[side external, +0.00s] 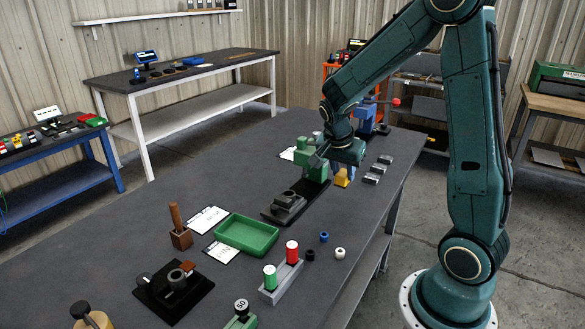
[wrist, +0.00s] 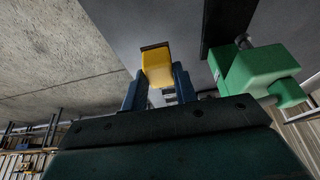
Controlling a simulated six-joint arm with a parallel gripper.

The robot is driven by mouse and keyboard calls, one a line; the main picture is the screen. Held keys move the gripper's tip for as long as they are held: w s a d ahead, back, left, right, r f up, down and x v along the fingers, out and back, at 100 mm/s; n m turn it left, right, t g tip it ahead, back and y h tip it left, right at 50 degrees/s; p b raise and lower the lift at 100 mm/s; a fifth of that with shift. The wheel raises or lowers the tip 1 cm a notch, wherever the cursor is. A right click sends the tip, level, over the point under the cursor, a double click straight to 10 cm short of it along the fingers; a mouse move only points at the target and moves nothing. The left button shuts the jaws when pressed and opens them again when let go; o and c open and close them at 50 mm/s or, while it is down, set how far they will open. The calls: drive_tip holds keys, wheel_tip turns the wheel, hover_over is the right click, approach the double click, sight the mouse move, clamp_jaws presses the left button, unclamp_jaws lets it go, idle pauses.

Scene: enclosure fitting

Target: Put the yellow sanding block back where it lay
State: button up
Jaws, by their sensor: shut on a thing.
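The yellow sanding block (side external: 341,178) is between the fingers of my gripper (side external: 342,168), low over the grey table or on it; I cannot tell whether it touches. In the wrist view the block (wrist: 157,66), with a dark strip along its far edge, sits between the two blue fingers of my gripper (wrist: 158,84), which is shut on it. The spot where the block lay is not marked in either view.
A green clamp-like fixture (side external: 310,160) on a dark base stands close left of my gripper; it also shows in the wrist view (wrist: 258,72). Several grey blocks (side external: 377,169) lie in a row to the right, near the table edge. A green tray (side external: 246,234) stands nearer the camera.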

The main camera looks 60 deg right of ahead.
drive_tip(key=shift+f, duration=5)
drive_tip(key=shift+f, duration=0.1)
drive_tip(key=o, duration=0.9)
drive_tip(key=shift+o, duration=0.2)
drive_tip(key=v, duration=1.2)
